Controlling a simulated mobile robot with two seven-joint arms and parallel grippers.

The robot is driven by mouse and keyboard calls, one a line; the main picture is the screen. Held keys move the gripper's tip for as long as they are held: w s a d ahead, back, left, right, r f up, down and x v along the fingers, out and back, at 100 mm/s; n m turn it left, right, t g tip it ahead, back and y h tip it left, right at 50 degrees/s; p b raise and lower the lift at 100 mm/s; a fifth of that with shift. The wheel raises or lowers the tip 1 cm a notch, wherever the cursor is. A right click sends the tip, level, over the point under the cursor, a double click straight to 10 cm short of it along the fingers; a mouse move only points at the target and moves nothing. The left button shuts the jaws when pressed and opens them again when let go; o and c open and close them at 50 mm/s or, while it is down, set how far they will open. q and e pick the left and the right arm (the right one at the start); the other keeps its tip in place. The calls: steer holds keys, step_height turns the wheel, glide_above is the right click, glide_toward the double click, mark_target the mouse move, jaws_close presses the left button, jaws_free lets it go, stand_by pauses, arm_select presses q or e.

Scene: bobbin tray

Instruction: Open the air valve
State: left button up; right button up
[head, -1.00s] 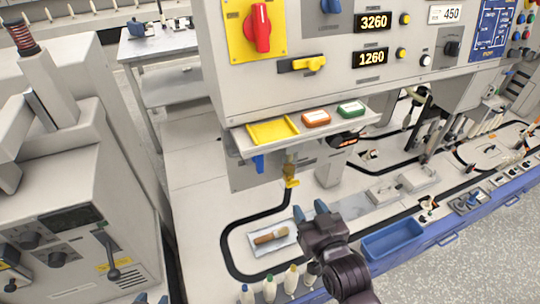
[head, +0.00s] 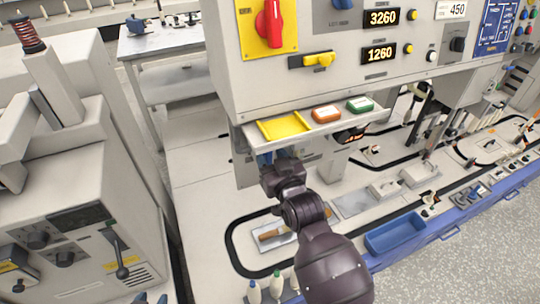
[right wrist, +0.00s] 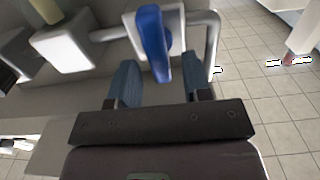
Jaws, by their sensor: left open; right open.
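A blue lever (right wrist: 153,42) sits on a grey pipe fitting (right wrist: 200,25) in the right wrist view, which fits an air valve handle. It points down the picture, between and just beyond the tips of my right gripper (right wrist: 160,85). The fingers are apart on either side, and I see no clear contact. In the head view my right gripper (head: 278,158) is under the shelf of the grey machine and largely hides the valve area.
A blue bin (head: 392,237) stands to the right.

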arm_select(q)
steer(key=shift+r, duration=0.1)
arm_select(e)
steer(key=shift+w+a, duration=0.2)
steer(key=shift+w, duration=0.2)
steer(key=c, duration=0.7)
arm_select(q)
steer(key=shift+s+a+f, duration=0.1)
steer(key=shift+s+f, duration=0.15)
steer(key=shift+s, duration=0.05)
arm_select(e)
jaws_close()
